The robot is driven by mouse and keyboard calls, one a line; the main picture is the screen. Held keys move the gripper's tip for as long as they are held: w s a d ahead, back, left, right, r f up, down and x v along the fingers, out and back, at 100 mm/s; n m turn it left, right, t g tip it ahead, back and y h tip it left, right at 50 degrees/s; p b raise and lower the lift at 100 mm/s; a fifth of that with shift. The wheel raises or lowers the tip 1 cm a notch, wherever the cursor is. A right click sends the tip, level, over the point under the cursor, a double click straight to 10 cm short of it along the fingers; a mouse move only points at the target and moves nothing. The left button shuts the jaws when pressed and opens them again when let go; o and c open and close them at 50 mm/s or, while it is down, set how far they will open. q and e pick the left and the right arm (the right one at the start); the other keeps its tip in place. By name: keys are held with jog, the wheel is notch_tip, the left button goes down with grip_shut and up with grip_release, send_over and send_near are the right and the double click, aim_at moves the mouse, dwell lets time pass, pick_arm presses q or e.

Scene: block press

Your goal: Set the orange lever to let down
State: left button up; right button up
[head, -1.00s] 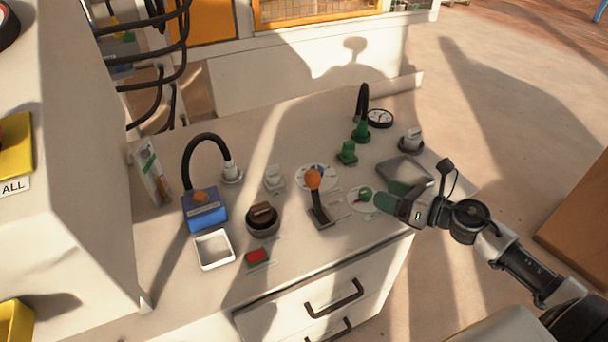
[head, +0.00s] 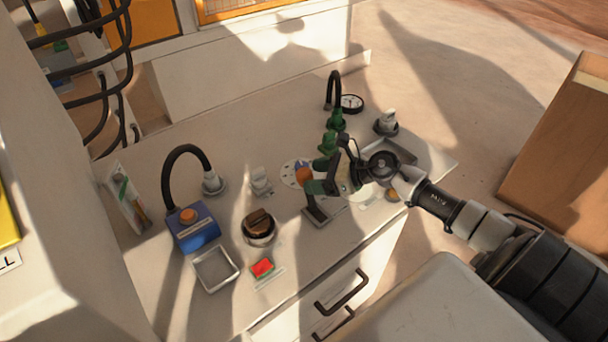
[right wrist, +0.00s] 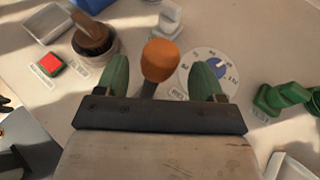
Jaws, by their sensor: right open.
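The orange lever's knob (head: 304,175) shows partly behind my right gripper in the head view. Its base plate (head: 325,215) sits on the worktop below. In the right wrist view the orange knob (right wrist: 161,60) on its dark stem stands between the two green fingertips, with space on both sides. My right gripper (head: 315,174) is open around the knob and not closed on it. It also shows in the right wrist view (right wrist: 161,78). Part of the lever's stem is hidden by the gripper. My left gripper is not in view.
Green fittings (head: 336,122) stand behind the gripper. A dial (right wrist: 212,72) lies beyond the lever.

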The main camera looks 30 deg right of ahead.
aim_at(305, 177)
jog(key=shift+x, duration=1.2)
jog(key=shift+w+a+f, duration=0.15)
jog(key=shift+w+a, duration=0.15)
jog(key=shift+w, duration=0.05)
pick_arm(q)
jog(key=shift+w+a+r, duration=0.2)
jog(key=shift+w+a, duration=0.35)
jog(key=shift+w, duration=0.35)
